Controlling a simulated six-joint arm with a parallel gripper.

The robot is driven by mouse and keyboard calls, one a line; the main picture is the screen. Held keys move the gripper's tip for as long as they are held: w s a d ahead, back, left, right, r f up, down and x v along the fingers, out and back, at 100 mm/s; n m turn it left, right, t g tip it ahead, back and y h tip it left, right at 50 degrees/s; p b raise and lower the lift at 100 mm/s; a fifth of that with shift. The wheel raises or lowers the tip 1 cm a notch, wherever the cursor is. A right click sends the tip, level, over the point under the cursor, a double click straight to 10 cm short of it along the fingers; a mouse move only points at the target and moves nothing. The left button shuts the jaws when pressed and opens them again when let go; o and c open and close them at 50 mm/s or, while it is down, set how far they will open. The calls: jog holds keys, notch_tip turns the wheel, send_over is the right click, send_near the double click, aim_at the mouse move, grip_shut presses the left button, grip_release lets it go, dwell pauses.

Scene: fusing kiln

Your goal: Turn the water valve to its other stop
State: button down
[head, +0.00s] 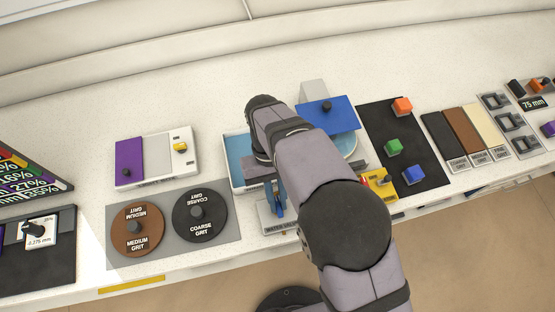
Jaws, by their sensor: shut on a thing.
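The water valve is at the front middle of the bench in the head view, on a pale base plate (267,222) with a partly covered label that begins "WATER". Its blue handle (278,208) shows just left of my forearm. My gripper (275,188) points down at the blue handle and is shut on it. My own arm links hide much of the gripper, the valve's right side and any stop marks, so the handle's exact angle is hard to tell.
A blue-lined basin (238,168) lies behind the valve, with a blue plate (330,113) over its right part. Grit discs (137,229) lie to the left. A black mat (425,165) with coloured knobbed blocks and a yellow piece (380,186) are to the right.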

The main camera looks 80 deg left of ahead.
jog(key=c, duration=1.8)
grip_release()
jog(key=b+v, duration=0.2)
jog(key=v, duration=0.5)
jog(key=shift+r+b, duration=0.25)
jog(key=shift+b, duration=0.1)
